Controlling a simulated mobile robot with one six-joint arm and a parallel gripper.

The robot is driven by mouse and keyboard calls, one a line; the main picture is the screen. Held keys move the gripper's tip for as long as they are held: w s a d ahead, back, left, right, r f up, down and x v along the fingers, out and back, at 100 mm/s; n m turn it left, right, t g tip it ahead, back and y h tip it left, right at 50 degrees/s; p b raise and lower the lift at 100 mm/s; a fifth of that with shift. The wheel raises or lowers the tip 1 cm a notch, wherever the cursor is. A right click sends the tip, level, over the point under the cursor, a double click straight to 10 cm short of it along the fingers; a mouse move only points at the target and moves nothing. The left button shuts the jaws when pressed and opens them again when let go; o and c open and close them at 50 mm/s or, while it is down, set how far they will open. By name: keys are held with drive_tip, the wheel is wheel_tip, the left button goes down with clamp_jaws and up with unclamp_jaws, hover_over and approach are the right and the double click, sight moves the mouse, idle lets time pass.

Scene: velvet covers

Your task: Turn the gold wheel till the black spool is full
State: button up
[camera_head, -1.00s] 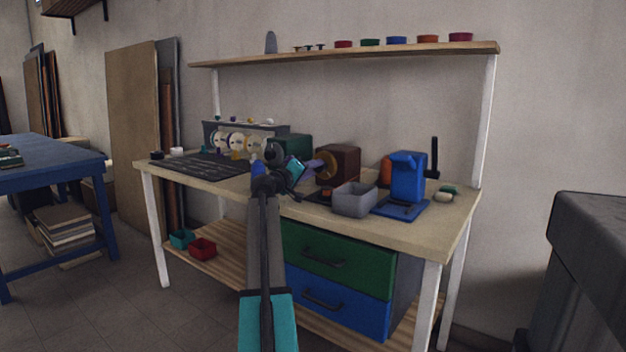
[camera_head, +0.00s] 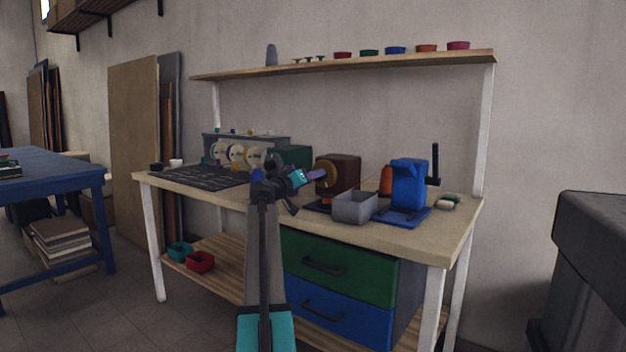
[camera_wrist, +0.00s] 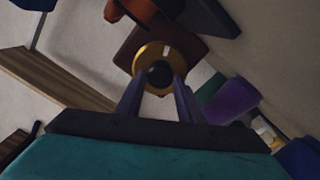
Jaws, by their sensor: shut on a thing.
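The gold wheel (camera_head: 327,178) is on the front of a brown box (camera_head: 343,170) on the workbench. In the wrist view the wheel (camera_wrist: 166,53) faces me, with a dark round knob or hub (camera_wrist: 158,74) at its middle and a pale mark near its upper rim. My gripper (camera_head: 311,176) reaches the wheel from the left. In the wrist view its two purple fingers (camera_wrist: 158,86) lie at the wheel's lower part, either side of the dark centre, shut on the wheel. Their exact contact is hard to see. I cannot pick out the black spool with certainty.
A grey bin (camera_head: 354,207) stands close right of the wheel, with a blue machine (camera_head: 409,185) beyond it. A dark green box (camera_head: 293,156) and a rack with round dials (camera_head: 237,155) stand left. A dark mat (camera_head: 200,177) covers the bench's left part.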

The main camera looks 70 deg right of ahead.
drive_tip(key=o, duration=1.1)
drive_tip(key=shift+s+f, duration=0.1)
drive_tip(key=shift+f, duration=0.05)
drive_tip(key=shift+c, duration=0.2)
drive_tip(key=shift+a, duration=0.15)
drive_tip(key=shift+p+v, duration=2)
drive_tip(key=shift+v, duration=4.8)
